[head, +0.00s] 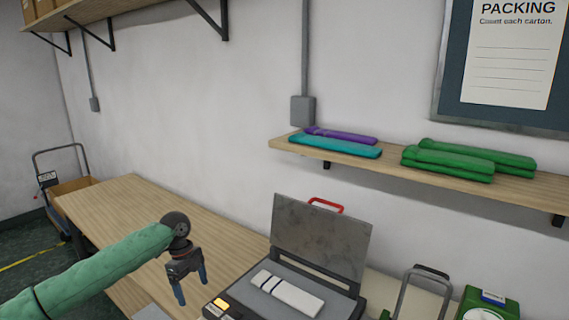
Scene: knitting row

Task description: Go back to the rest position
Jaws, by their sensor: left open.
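My left gripper (190,288) hangs at the end of the green-sleeved left arm, fingers pointing down. It is open and empty, over the wooden table (135,205) and just left of the open machine (320,250). The machine's dark lid stands raised, with a red handle (326,206) at its top. A white folded piece with dark bands (288,292) lies on the machine's bed, apart from the gripper. My right gripper is not in view.
A wall shelf (400,170) holds green bundles (468,158), a teal one (335,146) and a purple one (340,135). A metal-framed device (422,290) and a green round-dialled item (488,303) stand at right. A cart (62,190) stands far left. The table's left part is clear.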

